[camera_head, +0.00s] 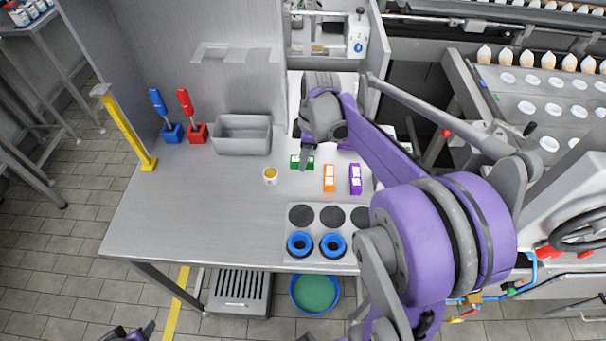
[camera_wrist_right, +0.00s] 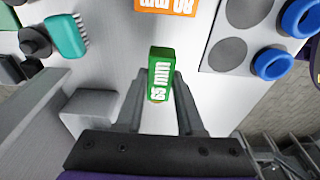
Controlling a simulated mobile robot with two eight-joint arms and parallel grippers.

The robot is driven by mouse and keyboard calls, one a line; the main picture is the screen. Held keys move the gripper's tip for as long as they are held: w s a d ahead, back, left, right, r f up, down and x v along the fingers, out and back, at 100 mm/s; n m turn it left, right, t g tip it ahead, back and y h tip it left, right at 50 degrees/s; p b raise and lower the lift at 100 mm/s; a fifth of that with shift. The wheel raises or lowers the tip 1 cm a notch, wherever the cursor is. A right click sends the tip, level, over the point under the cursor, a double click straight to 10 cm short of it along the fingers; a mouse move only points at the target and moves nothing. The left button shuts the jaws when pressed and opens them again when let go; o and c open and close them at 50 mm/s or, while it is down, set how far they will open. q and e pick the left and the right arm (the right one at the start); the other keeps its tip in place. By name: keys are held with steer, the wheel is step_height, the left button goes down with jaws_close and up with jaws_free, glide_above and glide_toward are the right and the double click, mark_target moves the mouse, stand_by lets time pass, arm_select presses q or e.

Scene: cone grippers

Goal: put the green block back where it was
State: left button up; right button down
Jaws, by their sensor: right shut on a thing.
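The green block (camera_head: 296,161) has white lettering and is at the back middle of the grey table, in front of the grey shelf unit. My right gripper (camera_head: 304,163) reaches down over it and partly hides it. In the right wrist view the green block (camera_wrist_right: 160,72) is between the two fingertips of my right gripper (camera_wrist_right: 158,100), which is shut on it. I cannot tell whether the block touches the table. A dark and purple part of my left gripper (camera_head: 146,331) shows at the bottom edge; its jaws are not clear.
An orange block (camera_head: 329,178) and a purple block (camera_head: 355,179) stand to the right. A yellow-filled cup (camera_head: 270,175) and a grey bin (camera_head: 243,150) are to the left. A pad with dark discs and blue rings (camera_head: 300,244) is at the front. The table's left front is clear.

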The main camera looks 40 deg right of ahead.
mark_target(303, 180)
steer(key=shift+f, duration=3.1)
steer(key=shift+f, duration=0.15)
steer(key=c, duration=0.5)
jaws_free()
